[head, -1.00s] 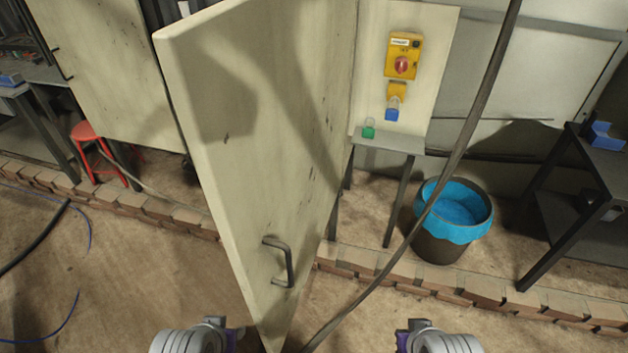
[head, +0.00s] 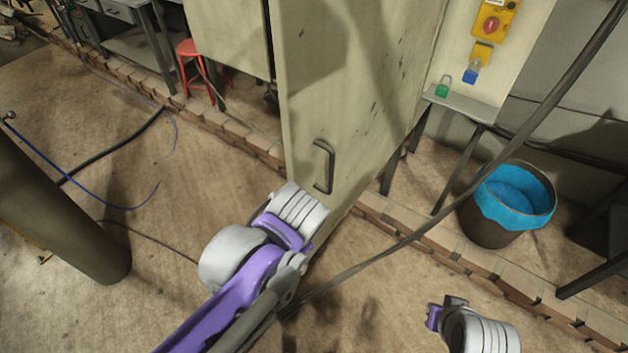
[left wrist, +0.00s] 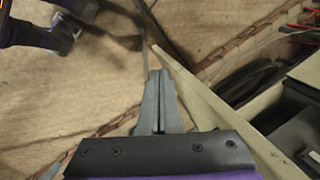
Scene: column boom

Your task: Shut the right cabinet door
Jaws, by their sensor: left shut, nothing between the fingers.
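The right cabinet door (head: 350,85), a pale worn panel, stands open in the middle of the head view. Its dark bar handle (head: 323,165) is on the face toward me. My left arm reaches up from below, its wrist just below the handle; its fingers are hidden there. In the left wrist view my left gripper (left wrist: 160,73) is shut and empty, its tips close beside the door's long edge (left wrist: 195,87). Whether they touch cannot be told. Part of my right arm shows at lower right in the head view, but its gripper is out of sight.
Another pale cabinet panel (head: 228,35) stands behind on the left, by a red stool (head: 190,60). A blue-lined bin (head: 510,205) and a dark hanging cable (head: 470,165) are at right. A low brick edging (head: 250,145) crosses the floor. A thick post (head: 60,215) stands at left.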

